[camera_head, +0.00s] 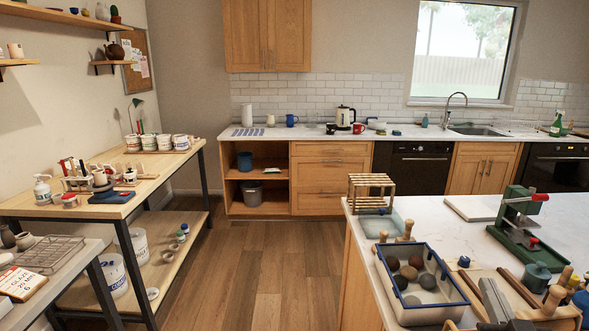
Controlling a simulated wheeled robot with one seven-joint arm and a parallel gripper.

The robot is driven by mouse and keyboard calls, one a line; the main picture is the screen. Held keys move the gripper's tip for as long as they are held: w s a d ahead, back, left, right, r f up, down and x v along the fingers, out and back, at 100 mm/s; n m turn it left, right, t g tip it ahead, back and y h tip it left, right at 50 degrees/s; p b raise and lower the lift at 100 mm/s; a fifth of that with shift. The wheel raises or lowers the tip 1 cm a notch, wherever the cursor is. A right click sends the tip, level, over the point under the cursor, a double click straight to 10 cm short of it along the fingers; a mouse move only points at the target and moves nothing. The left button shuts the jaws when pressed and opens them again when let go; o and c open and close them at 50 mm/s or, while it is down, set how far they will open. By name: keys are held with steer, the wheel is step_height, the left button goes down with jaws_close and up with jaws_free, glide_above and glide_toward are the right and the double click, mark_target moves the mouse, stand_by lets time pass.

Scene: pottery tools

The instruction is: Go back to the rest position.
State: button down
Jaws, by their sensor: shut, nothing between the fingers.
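My gripper and arm are not visible in the head view. The task names no object. The view looks across a pottery room, with a white-topped island counter (426,213) at the lower right and a wooden workbench (150,178) along the left wall.
A blue-rimmed tray (455,311) of dark round lumps, a small wooden rack (371,190) and a green press-like device (517,222) stand on the island. A wire rack (50,253) is on the lower-left table. The wooden floor (265,262) between them is clear.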

steer(key=s+a+f+g+y, duration=0.1)
steer(key=s+a+f, duration=0.3)
steer(key=s, duration=0.9)
steer(key=s+a+f+n+g+y, duration=0.1)
steer(key=s+a+f, duration=0.4)
steer(key=s, duration=0.8)
steer(key=s+a+f+n+g+y, duration=0.1)
steer(key=s+a+f, duration=0.3)
steer(key=s, duration=0.9)
steer(key=a+g+y, duration=0.1)
steer(key=a, duration=0.1)
steer(key=shift+s+a+f, duration=0.15)
steer(key=shift+a, duration=0.25)
